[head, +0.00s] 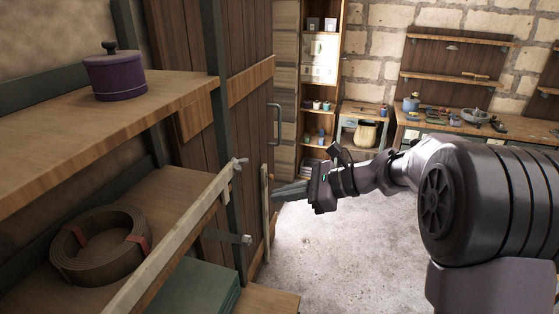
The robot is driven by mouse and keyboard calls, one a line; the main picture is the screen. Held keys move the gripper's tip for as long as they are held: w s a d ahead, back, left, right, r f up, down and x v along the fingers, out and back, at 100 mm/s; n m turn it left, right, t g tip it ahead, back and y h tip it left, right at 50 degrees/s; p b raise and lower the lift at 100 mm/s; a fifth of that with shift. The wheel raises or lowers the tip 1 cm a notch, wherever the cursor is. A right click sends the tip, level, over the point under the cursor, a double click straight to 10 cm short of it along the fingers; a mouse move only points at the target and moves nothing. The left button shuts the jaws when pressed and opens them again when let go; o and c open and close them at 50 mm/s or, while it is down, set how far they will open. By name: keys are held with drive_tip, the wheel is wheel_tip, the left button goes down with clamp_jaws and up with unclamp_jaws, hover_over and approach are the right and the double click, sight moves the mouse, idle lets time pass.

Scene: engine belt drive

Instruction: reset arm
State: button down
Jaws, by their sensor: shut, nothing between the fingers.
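My arm reaches in from the right in the head view, with its large grey segment at the right edge. My gripper (276,196) points left, its dark fingers together and empty. It hangs in front of the wooden door, a little right of the metal rail end of the shelf unit. I cannot tell the gap between the fingertips and the door's edge.
The shelf unit at left holds a purple lidded pot (115,76) and a coiled brown belt (98,244). A wooden rail (175,240) runs along its front. The plank door (170,150) has a metal handle (274,124). A workbench (480,130) stands behind; grey floor (350,260) is clear.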

drive_tip(key=s+f+n+h+b, duration=0.3)
drive_tip(key=s+f+n+b, duration=0.3)
drive_tip(key=s, duration=0.5)
drive_tip(key=s+f+n+h+b, duration=0.3)
drive_tip(key=s+f+b, duration=0.5)
drive_tip(key=s, duration=0.2)
drive_tip(key=s+d+f+n+t+h+b, duration=0.1)
drive_tip(key=s+d+f+n+h+b, duration=0.3)
drive_tip(key=s+f, duration=0.5)
drive_tip(key=d+n+b, duration=0.1)
drive_tip(key=d+b, duration=0.1)
drive_tip(key=shift+s+f+n+b, duration=0.15)
drive_tip(key=shift+f+n+b, duration=0.2)
drive_tip(key=shift+n, duration=0.05)
